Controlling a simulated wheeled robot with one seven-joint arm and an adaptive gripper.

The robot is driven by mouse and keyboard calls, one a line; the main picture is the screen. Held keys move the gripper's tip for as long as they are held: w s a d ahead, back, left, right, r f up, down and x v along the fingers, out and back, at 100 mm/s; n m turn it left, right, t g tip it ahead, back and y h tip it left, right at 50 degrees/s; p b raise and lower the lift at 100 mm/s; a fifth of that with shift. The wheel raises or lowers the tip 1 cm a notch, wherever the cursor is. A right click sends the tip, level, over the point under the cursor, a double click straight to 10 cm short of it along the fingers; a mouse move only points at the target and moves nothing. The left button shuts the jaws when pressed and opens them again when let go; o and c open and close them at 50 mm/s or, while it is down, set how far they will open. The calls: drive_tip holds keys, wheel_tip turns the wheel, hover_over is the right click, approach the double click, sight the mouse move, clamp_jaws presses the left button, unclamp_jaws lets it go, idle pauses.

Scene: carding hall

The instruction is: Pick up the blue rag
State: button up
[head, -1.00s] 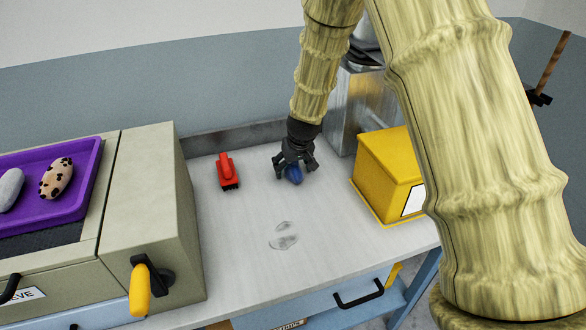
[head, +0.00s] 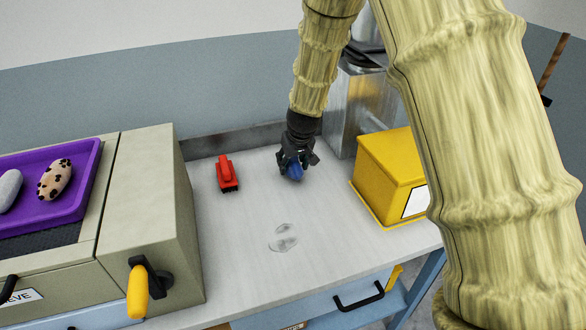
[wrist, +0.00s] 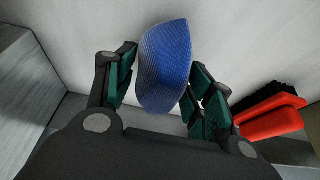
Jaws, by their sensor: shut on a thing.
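The blue rag (head: 295,173) is a small rounded blue bundle at the back of the grey worktop. In the wrist view the rag (wrist: 165,66) shows a woven texture and sits between the green-padded fingers. My gripper (head: 294,166) points down at the worktop and is shut on the rag. In the wrist view the fingers of my gripper (wrist: 160,84) stand on either side of it. I cannot tell whether the rag is touching the worktop or just off it.
A red-handled brush (head: 227,175) lies left of my gripper. A yellow box (head: 388,165) stands to the right, before a metal cabinet. The beige machine (head: 150,205) with a purple tray (head: 82,200) is at left.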

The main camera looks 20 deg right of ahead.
drive_tip(key=s+b, duration=0.1)
drive_tip(key=s, duration=0.4)
drive_tip(key=s+d+r+b, duration=0.1)
drive_tip(key=s, duration=0.4)
drive_tip(key=s+d+r+b, duration=0.1)
drive_tip(key=s, duration=0.5)
drive_tip(key=shift+d+r, duration=0.15)
drive_tip(key=shift+r, duration=0.1)
drive_tip(key=shift+w, duration=0.1)
drive_tip(key=o, duration=0.6)
drive_tip(key=c, duration=0.4)
